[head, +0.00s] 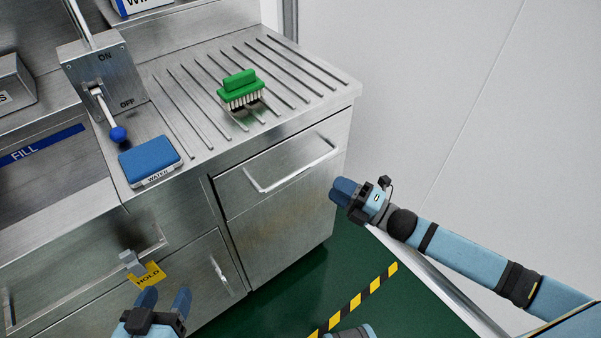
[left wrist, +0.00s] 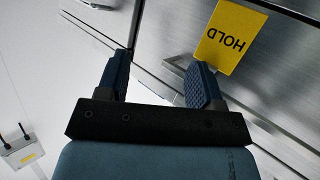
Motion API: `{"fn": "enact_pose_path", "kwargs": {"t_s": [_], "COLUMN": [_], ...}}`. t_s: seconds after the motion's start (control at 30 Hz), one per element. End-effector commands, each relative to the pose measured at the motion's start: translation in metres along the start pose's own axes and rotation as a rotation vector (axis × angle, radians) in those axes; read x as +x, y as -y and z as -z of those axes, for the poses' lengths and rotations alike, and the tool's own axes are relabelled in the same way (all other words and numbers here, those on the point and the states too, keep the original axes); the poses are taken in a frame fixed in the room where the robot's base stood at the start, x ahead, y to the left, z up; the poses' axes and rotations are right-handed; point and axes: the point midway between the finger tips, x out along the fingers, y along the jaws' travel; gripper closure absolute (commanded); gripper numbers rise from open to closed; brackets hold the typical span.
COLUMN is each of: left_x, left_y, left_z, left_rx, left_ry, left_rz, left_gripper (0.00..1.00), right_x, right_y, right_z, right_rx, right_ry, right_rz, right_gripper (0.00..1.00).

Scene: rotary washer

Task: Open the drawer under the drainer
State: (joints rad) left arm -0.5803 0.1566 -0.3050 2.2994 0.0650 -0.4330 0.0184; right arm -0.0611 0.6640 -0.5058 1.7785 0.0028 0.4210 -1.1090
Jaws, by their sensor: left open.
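The drainer (head: 180,98) is a ribbed steel top at the upper middle of the head view. The drawer (head: 265,192) under it has a steel front and a bar handle (head: 295,172), and looks shut. My left gripper (head: 166,296) is open and empty, low and left of this drawer, below a yellow HOLD tag (head: 148,277). In the left wrist view the tag (left wrist: 229,38) shows beyond the open fingers (left wrist: 160,68). My right gripper (head: 347,192) is just right of the drawer's cabinet, apart from the handle; its finger gap cannot be made out.
A green brush (head: 240,84) stands on the drainer. A blue WATER block (head: 150,158) and an ON/OFF lever with a blue knob (head: 118,134) are to its left. A lower cabinet door has its own handle (head: 219,271). Green floor (head: 300,290) lies open in front; a white wall is at right.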

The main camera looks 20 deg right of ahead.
Motion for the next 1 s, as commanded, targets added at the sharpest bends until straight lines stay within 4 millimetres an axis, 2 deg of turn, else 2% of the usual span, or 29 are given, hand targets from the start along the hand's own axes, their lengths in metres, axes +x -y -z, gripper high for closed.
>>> {"fn": "enact_pose_path", "kwargs": {"t_s": [0.1, 0.3, 0.5, 0.9, 0.93, 1.0], "left_x": [0.002, 0.004, 0.004, 0.004, 0.004, 0.003], "left_y": [-0.003, -0.008, -0.012, -0.013, -0.013, -0.013], "left_z": [0.005, 0.018, 0.025, 0.029, 0.030, 0.030], "left_rx": [-0.002, -0.009, -0.016, -0.018, -0.018, -0.017], "left_ry": [-0.035, -0.094, -0.133, -0.148, -0.148, -0.149], "left_rz": [-0.011, -0.030, -0.043, -0.048, -0.048, -0.048], "left_gripper": [0.40, 0.40, 0.40, 0.40, 0.40, 0.40], "right_x": [0.028, 0.069, 0.095, 0.103, 0.103, 0.103], "right_y": [0.001, 0.001, 0.001, 0.001, 0.001, 0.001], "right_z": [-0.001, -0.001, 0.000, 0.000, 0.000, 0.000], "right_rx": [0.000, 0.002, 0.001, 0.003, 0.003, 0.003], "right_ry": [0.000, 0.001, 0.001, 0.001, 0.001, 0.001], "right_rz": [-0.004, -0.003, -0.001, 0.002, 0.002, 0.001], "right_gripper": [0.61, 0.61, 0.61, 0.61, 0.63, 0.79]}}
